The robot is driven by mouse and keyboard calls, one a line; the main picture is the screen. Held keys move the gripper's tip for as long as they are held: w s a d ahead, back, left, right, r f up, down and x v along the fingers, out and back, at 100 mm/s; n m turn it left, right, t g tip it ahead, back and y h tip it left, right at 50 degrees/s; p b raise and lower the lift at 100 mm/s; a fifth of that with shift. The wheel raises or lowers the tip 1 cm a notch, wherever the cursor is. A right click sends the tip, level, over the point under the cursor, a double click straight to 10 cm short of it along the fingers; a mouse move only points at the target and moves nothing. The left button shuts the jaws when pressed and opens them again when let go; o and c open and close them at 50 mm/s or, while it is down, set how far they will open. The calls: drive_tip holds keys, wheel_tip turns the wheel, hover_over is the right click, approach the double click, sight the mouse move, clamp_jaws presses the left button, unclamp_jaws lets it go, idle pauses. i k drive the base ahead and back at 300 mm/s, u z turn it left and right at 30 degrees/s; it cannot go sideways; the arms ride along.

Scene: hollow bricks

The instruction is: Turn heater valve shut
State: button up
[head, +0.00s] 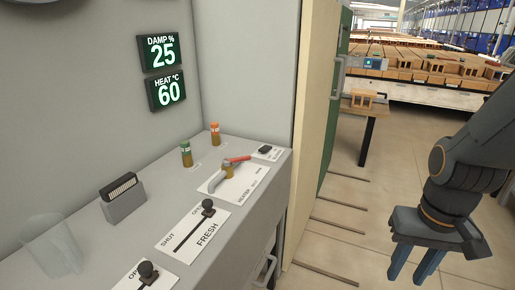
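The heater valve (229,170) stands on the grey console in the head view, on a white plate (250,180) marked HEATER. It has a brass-coloured body and a lever with a red grip (238,159) at its upper right end. The small print on the plate is too small to read fully. My gripper (412,277) is at the lower right, well apart from the valve and over the floor. Its two blue fingers point down and stand apart, with nothing seen between them. The fingertips are near the frame's bottom edge.
Displays read DAMP 25 and HEAT 60. A green door (336,110) stands behind. Floor between console and gripper is clear.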

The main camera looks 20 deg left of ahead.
sight(226, 162)
drive_tip(key=u, duration=0.15)
drive_tip(key=i, duration=0.7)
drive_tip(key=u, duration=1.3)
